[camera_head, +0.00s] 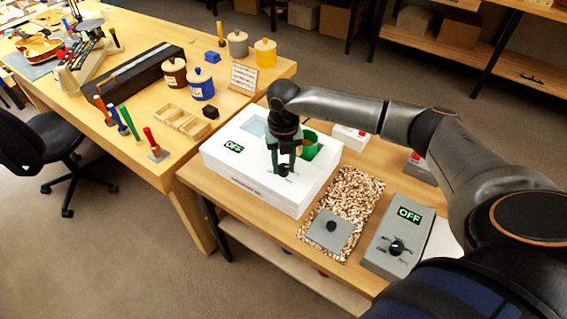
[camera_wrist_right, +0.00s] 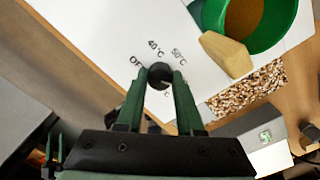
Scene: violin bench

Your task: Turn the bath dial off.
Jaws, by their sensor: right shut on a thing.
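The bath is a white box (camera_head: 245,180) on the lower wooden table, and its display (camera_head: 233,147) reads OFF in green. Its dial (camera_wrist_right: 160,74) is a small round black knob on the top face, with OFF, 40°C and 50°C printed around it. My right gripper (camera_wrist_right: 158,82) is shut on the dial, one green finger on each side, reaching down from above. It also shows in the head view (camera_head: 284,169). The dial's pointer is hard to make out. Small green fingers, seemingly my left gripper (camera_wrist_right: 53,150), show dimly at the wrist view's lower left.
A green cup (camera_head: 310,144) with a tan block at its rim stands in the bath close to my gripper. A speckled mat (camera_head: 357,190) and a grey box with its own OFF display and knob (camera_head: 397,244) lie to the right. Jars and tools stand on the left bench.

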